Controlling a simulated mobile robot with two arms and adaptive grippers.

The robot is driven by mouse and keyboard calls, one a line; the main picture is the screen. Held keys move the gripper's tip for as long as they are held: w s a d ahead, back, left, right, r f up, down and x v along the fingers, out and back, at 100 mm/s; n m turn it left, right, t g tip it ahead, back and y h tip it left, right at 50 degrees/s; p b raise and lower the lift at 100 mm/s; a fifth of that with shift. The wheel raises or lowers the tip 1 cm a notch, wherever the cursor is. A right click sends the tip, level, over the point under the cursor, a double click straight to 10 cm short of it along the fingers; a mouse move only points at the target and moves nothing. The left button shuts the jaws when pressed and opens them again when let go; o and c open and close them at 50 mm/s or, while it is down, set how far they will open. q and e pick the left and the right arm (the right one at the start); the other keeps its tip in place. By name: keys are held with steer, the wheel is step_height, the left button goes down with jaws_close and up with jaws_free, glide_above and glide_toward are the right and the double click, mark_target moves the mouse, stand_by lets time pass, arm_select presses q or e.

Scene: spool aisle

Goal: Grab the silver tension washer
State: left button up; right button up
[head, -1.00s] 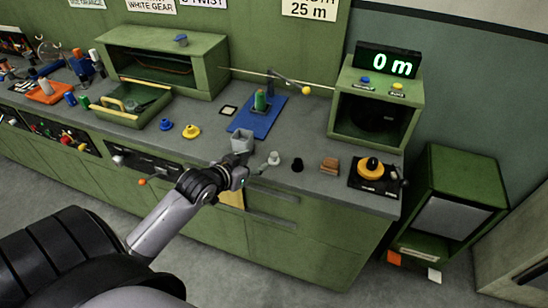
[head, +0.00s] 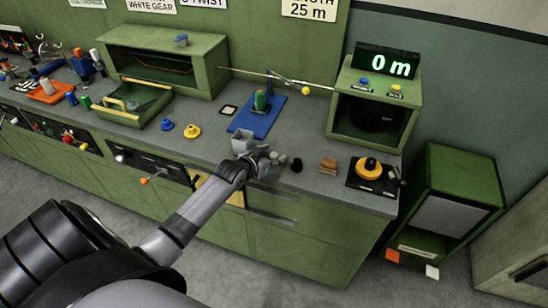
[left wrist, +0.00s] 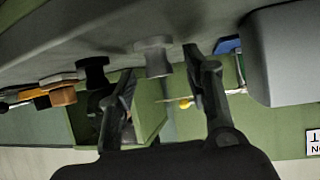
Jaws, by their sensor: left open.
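The silver tension washer (left wrist: 154,55) is a small grey flanged piece on the grey bench top. In the left wrist view, which looks upside down, it shows between the two fingers of my left gripper (left wrist: 160,78), near their tips. The fingers are apart and I see no clear contact. In the head view my left gripper (head: 270,160) is low over the bench's front part, just left of the washer (head: 281,159), and partly hides it. My right gripper is not in view.
A grey square cup (head: 242,143) stands close to the left of my gripper. A blue plate (head: 257,118) lies behind.

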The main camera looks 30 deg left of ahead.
arm_select(q)
steer(key=shift+c, duration=0.5)
steer(key=c, duration=1)
